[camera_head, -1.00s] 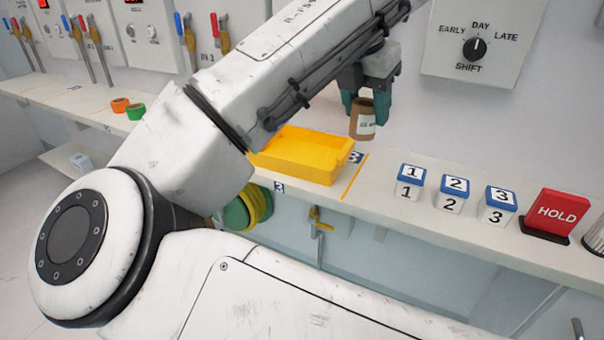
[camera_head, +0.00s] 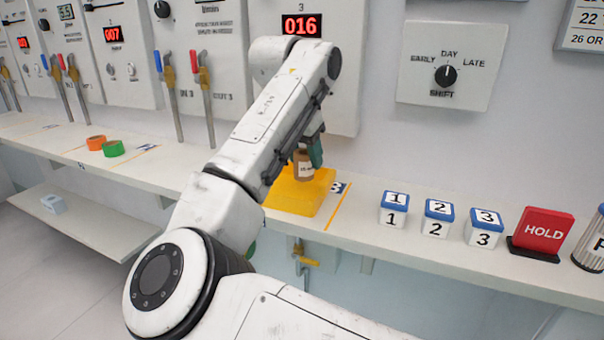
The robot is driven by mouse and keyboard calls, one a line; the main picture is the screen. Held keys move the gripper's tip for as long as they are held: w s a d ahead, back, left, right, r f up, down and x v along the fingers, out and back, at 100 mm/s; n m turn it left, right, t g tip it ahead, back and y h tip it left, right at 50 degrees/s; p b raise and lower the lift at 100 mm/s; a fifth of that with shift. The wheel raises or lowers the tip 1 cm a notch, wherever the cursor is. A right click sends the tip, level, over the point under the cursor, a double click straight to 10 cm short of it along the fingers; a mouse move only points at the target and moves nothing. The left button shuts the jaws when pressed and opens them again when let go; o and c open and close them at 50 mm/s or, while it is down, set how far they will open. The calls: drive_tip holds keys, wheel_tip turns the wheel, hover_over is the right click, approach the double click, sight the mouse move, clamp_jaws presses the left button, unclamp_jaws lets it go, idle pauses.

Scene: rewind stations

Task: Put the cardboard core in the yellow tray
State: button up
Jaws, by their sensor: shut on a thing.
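The cardboard core (camera_head: 302,166) is a short brown tube with a white label. My gripper (camera_head: 308,158) has teal fingers and is shut on it. It holds the core upright over the yellow tray (camera_head: 298,197), which lies on the shelf near the "3" mark. My arm hides the tray's left part. I cannot tell whether the core is above the rim or inside the tray.
Blocks numbered 1 (camera_head: 394,208), 2 (camera_head: 438,218) and 3 (camera_head: 484,227) stand right of the tray, then a red HOLD sign (camera_head: 541,232). Orange (camera_head: 96,142) and green (camera_head: 113,149) rolls lie on the shelf at left. Lever handles (camera_head: 202,85) stand behind the shelf.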

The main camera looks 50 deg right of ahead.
drive_tip(key=shift+w+d+f, duration=0.1)
drive_tip(key=shift+w+f, duration=0.25)
drive_tip(key=shift+f, duration=0.15)
drive_tip(key=shift+w+f+b, duration=0.1)
drive_tip(key=shift+f+b, duration=0.55)
drive_tip(key=shift+f, duration=0.9)
drive_tip(key=shift+f, duration=0.15)
drive_tip(key=o, duration=1.1)
drive_tip(key=shift+c, duration=0.2)
drive_tip(key=p+v, duration=0.3)
drive_tip(key=v, duration=0.9)
